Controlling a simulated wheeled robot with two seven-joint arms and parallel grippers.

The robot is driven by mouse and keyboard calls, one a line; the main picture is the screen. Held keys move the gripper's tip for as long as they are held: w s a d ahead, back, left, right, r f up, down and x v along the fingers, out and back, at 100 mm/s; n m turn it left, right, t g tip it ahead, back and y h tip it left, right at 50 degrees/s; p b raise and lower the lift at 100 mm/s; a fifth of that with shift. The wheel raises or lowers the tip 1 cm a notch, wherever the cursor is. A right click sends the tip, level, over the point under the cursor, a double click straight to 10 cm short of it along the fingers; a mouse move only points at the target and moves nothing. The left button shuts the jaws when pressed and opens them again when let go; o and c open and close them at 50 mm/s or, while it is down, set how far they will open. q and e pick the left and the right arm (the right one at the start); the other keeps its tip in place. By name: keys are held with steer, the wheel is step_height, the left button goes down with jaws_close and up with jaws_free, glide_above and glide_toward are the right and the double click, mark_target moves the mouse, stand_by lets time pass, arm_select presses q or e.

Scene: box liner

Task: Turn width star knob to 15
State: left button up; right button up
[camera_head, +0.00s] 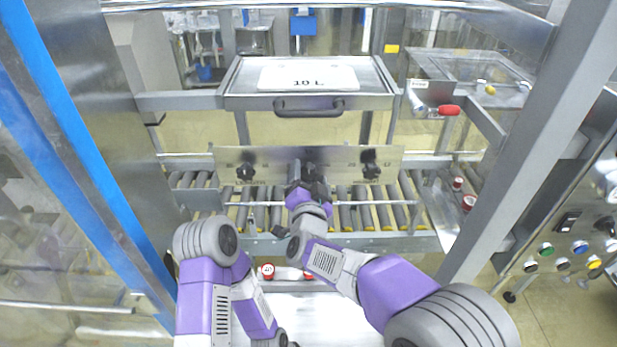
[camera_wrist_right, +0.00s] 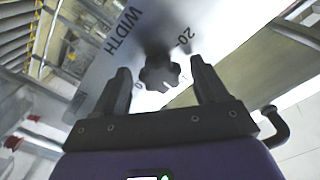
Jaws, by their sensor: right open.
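The width star knob (camera_wrist_right: 160,75) is a black lobed knob on a pale metal panel, beside the printed word WIDTH in the right wrist view. Marks on the panel near it include 20; the knob's exact setting cannot be read. My right gripper (camera_wrist_right: 160,86) is open, with one black finger on each side of the knob. I cannot tell whether the fingers touch it. In the head view my right gripper (camera_head: 311,186) is at the middle of the panel (camera_head: 276,160) and hides most of that knob. My left arm is at the lower left; its gripper is out of view.
Two other star knobs flank it, one at the left (camera_head: 246,172) and one at the right (camera_head: 370,170). A roller conveyor (camera_head: 385,214) runs below the panel. A metal cover with a handle (camera_head: 309,107) is above. A button panel (camera_head: 569,246) stands at the far right.

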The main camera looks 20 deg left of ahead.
steer(key=v, duration=0.7)
steer(key=shift+s, duration=0.3)
steer(key=shift+d, duration=0.1)
